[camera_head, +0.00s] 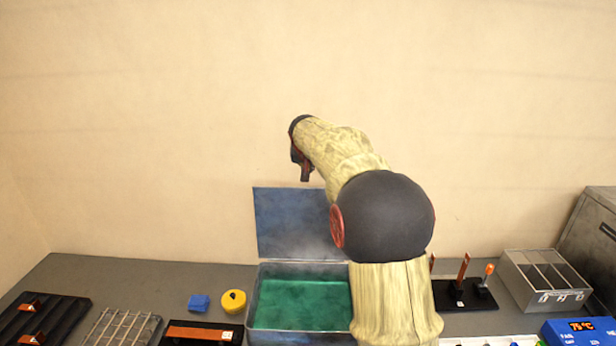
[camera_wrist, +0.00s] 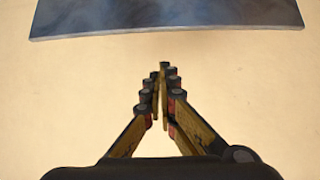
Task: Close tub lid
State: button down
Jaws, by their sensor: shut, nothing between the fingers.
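The tub (camera_head: 256,311) stands on the bench with green liquid in it and haze over it. Its blue-grey lid (camera_head: 289,222) stands open, upright at the tub's back edge. My arm hides the right part of the tub and lid. My gripper (camera_head: 305,176) is above the lid's top edge in the head view, apart from it as far as I can tell. In the wrist view my gripper (camera_wrist: 160,72) is shut and empty, with its fingertips together against the wall. The lid's edge (camera_wrist: 165,20) shows beyond the fingertips at the top of that view.
Left of the tub lie a blue block (camera_head: 199,303), a yellow round item (camera_head: 233,301), a wire rack (camera_head: 120,328) and a black panel (camera_head: 40,318).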

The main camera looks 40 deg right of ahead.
notch_tip(320, 180, down, 7)
jog(key=w+d, duration=0.1)
jog(key=w, duration=0.1)
jog(key=shift+d, duration=0.25)
dwell(0.5)
jog(key=shift+b, duration=0.4)
